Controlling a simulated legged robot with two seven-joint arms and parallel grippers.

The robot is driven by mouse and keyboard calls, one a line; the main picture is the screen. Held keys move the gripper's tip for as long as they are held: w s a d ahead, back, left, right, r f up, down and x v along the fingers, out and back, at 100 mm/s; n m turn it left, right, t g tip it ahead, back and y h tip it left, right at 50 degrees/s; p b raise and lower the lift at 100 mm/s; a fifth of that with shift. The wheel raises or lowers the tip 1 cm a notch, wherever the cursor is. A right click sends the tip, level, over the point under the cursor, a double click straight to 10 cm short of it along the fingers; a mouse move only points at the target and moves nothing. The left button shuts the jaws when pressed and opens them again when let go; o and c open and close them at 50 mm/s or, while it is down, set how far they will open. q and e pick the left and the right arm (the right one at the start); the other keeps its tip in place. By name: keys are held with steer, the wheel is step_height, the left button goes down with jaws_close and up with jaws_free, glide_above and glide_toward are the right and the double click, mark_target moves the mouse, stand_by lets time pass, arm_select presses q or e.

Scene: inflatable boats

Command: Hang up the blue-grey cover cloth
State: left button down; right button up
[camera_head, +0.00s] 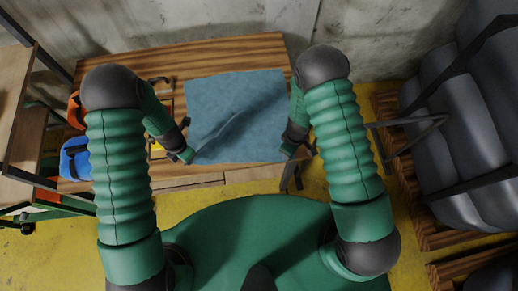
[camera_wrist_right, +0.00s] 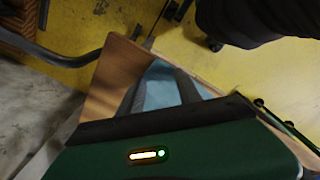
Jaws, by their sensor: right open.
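The blue-grey cover cloth (camera_head: 236,115) lies spread nearly flat on the wooden table, with a fold or shadow line running across it. It also shows between my right fingers in the right wrist view (camera_wrist_right: 160,90). My left gripper (camera_head: 188,157) is at the cloth's near left corner; its fingers are too small to tell whether they hold it. My right gripper (camera_head: 289,152) is by the near right corner. In the right wrist view its two fingers (camera_wrist_right: 161,91) are apart, with cloth visible beyond them. Whether they touch the cloth is unclear.
The wooden table (camera_head: 225,50) stands against a concrete wall. Orange (camera_head: 76,110) and blue (camera_head: 75,160) items lie at its left end. A wooden shelf (camera_head: 25,120) is at far left. Grey inflatable boats (camera_head: 450,110) on a rack stand at right. The yellow floor is partly clear.

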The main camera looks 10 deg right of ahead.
steer(key=shift+a+f, duration=0.1)
jaws_close()
stand_by(0.6)
step_height(320, 180, up, 4)
steer(key=shift+w+r, duration=0.1)
steer(key=shift+r, duration=0.45)
